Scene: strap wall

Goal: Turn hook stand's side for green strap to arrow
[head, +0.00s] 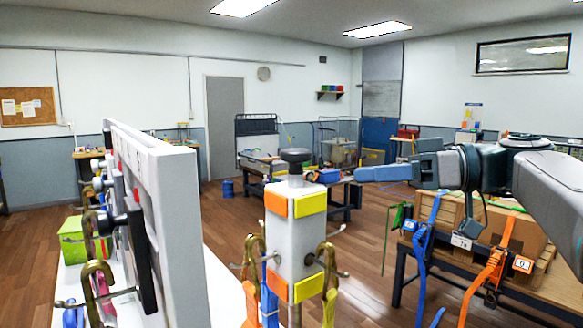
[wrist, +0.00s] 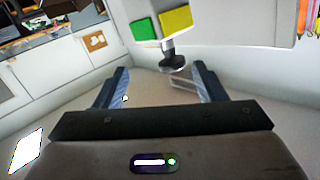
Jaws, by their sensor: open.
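The hook stand (head: 298,228) is a pale square column with a dark round knob (head: 295,157) on top. In the head view, its two visible sides carry orange and yellow patches, with brass hooks below. In the wrist view, which looks upside down, the stand (wrist: 230,18) shows a green patch (wrist: 145,28) beside a yellow one. My gripper (head: 357,175) is open, empty, right of the knob and apart from it. In the wrist view the knob (wrist: 172,62) appears between the fingertips (wrist: 161,68). A green strap (head: 395,222) hangs at the right table. I cannot make out the arrow.
A thick white panel (head: 180,230) with a black handle stands close on the left. A table (head: 400,262) at right holds cardboard boxes (head: 515,235), with blue and orange straps hanging in front. Wooden floor lies open behind the stand.

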